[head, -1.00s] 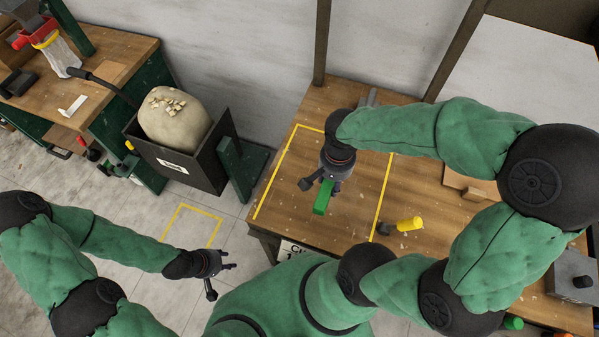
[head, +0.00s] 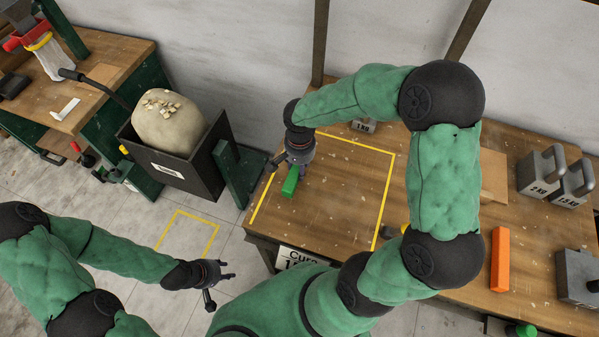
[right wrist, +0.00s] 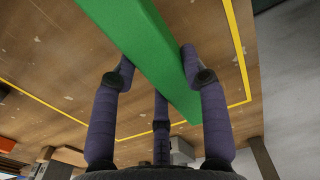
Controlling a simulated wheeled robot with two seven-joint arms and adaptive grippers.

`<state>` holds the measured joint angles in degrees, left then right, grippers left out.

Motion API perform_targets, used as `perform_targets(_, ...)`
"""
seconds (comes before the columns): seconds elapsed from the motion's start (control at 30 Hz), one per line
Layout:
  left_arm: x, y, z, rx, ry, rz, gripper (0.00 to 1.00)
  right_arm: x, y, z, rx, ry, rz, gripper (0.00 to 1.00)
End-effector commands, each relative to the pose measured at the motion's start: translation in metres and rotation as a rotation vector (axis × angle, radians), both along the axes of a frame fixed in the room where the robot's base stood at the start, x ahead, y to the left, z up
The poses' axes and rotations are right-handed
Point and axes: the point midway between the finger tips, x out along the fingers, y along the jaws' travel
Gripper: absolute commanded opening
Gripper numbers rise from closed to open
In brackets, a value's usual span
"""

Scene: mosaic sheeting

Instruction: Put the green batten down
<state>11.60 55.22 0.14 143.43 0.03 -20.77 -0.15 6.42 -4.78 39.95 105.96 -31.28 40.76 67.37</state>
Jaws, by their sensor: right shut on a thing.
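The green batten (head: 290,182) is between the fingers of my right gripper (head: 296,168), over the left part of the yellow taped area (head: 388,198) on the wooden bench. The right wrist view shows the batten (right wrist: 150,50) running diagonally between the fingers of the right gripper (right wrist: 158,68), above the wood and the yellow line. I cannot tell whether the batten touches the bench. My left gripper (head: 220,288) is open and empty, low over the floor at the left. Part of the batten is hidden by the right gripper in the head view.
Weights (head: 543,172) stand at the bench's right, with an orange block (head: 500,258) nearer. A 1 kg weight (head: 364,126) sits at the back, partly behind my right arm. A dark bin with a sack (head: 172,128) stands left of the bench. The middle of the taped area is clear.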

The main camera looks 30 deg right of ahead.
Motion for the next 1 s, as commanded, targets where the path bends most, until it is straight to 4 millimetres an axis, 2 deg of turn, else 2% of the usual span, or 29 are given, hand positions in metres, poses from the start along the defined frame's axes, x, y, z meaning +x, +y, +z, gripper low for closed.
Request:
perform_targets(0.1,0.000,0.000,-0.012,0.000,0.000,0.000,0.40,0.000,0.000,-0.022,0.000,0.004,0.001,0.09)
perform_targets(0.2,0.000,0.000,-0.017,0.000,0.000,0.000,0.40,0.000,0.000,-0.033,0.000,0.003,0.000,0.09)
perform_targets(0.63,0.000,0.000,-0.020,0.000,0.000,0.000,0.40,0.001,0.000,-0.037,-0.001,0.001,0.000,0.09)
perform_targets(0.67,0.000,0.000,-0.019,0.000,0.000,0.000,0.40,0.000,0.000,-0.036,0.000,0.001,0.001,0.53)
perform_targets(0.7,0.000,0.000,-0.019,0.000,0.000,0.000,0.40,0.000,0.000,-0.035,0.000,0.001,0.001,0.64)
perform_targets(0.73,0.000,0.000,-0.019,0.000,0.000,0.000,0.40,0.000,0.000,-0.035,0.000,0.001,0.001,0.68)
perform_targets(1.0,0.000,0.000,-0.019,0.000,0.000,0.000,0.40,0.000,0.000,-0.035,0.000,0.001,0.001,0.68)
